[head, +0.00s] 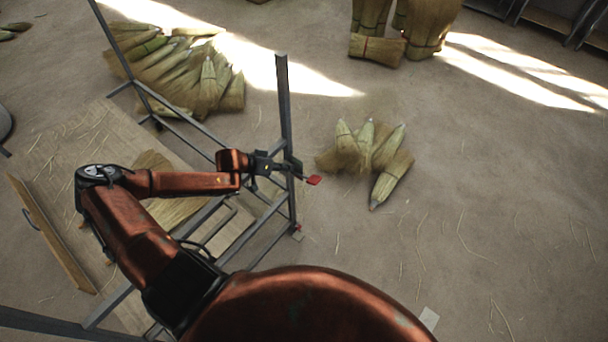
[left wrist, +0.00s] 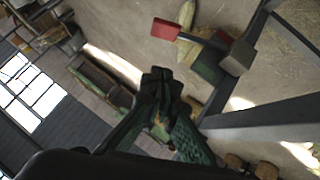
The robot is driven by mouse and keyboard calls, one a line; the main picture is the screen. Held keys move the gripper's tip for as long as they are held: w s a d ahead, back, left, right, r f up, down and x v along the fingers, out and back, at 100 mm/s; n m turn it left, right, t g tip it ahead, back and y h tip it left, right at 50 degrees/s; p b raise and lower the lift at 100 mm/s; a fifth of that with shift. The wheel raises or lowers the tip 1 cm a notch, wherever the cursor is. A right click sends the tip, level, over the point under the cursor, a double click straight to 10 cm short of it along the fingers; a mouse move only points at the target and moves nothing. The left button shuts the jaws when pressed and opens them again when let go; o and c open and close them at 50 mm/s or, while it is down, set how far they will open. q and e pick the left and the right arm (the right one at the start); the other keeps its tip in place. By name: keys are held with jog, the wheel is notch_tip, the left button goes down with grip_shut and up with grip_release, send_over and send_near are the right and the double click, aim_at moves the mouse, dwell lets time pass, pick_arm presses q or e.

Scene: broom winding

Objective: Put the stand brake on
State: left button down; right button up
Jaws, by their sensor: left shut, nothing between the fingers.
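The metal stand (head: 285,110) is a dark grey frame of posts and rails. A brake lever with a red tip (head: 314,180) sticks out to the right of its upright post. In the left wrist view the red tip (left wrist: 165,29) sits on a dark rod that runs to a grey block (left wrist: 238,57). My left gripper (head: 284,167) is at the post, just left of and above the red tip. It is shut with nothing in it. Its dark fingers (left wrist: 163,88) show below the lever in the left wrist view, apart from the red tip. My right gripper is out of view.
A board (head: 80,150) lies under the stand at the left, with straw on it. Broom heads lie in a pile (head: 190,75) behind the stand and in a smaller group (head: 370,150) to its right. The floor at the lower right is mostly clear.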

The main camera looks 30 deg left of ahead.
pick_arm(q)
send_over(315, 177)
jog(key=s+a, duration=0.2)
jog(key=a, duration=0.1)
notch_tip(315, 177, down, 7)
jog(key=shift+s+d+f+p, duration=0.2)
jog(key=shift+d+f, duration=0.1)
jog(key=shift+f, duration=0.2)
jog(key=shift+s+d+f+p, duration=0.2)
jog(key=shift+d+f, duration=0.1)
jog(key=shift+f, duration=0.15)
jog(key=shift+d+f, duration=0.25)
jog(key=shift+f, duration=0.35)
